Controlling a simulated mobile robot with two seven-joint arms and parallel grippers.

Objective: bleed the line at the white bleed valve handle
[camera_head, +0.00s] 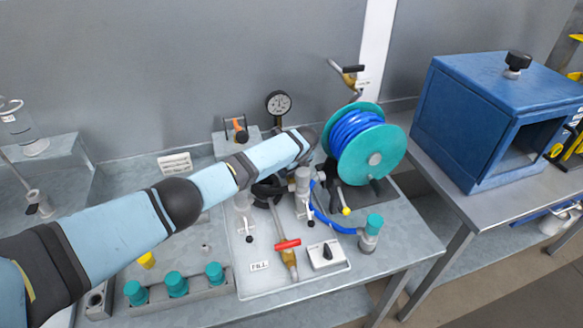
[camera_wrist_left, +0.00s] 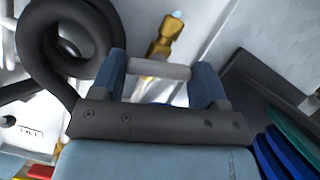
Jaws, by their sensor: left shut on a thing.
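The white bleed valve handle (camera_wrist_left: 158,68) shows in the left wrist view as a pale bar lying between my left gripper's two fingers. My left gripper (camera_wrist_left: 160,80) is shut on it, one finger at each end. A brass fitting (camera_wrist_left: 165,35) with a pale tip rises just behind the handle, and more brass shows below it. In the head view my left arm reaches across the bench to a spot left of the hose reel; its end hides the gripper and the white handle there. My right gripper is in neither view.
A teal reel with blue hose (camera_head: 372,158) stands right of my left wrist. A pressure gauge (camera_head: 278,103) is behind it. A red-handled valve (camera_head: 287,244) and a black-knobbed box (camera_head: 327,254) sit in front. A blue cabinet (camera_head: 490,120) stands at right.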

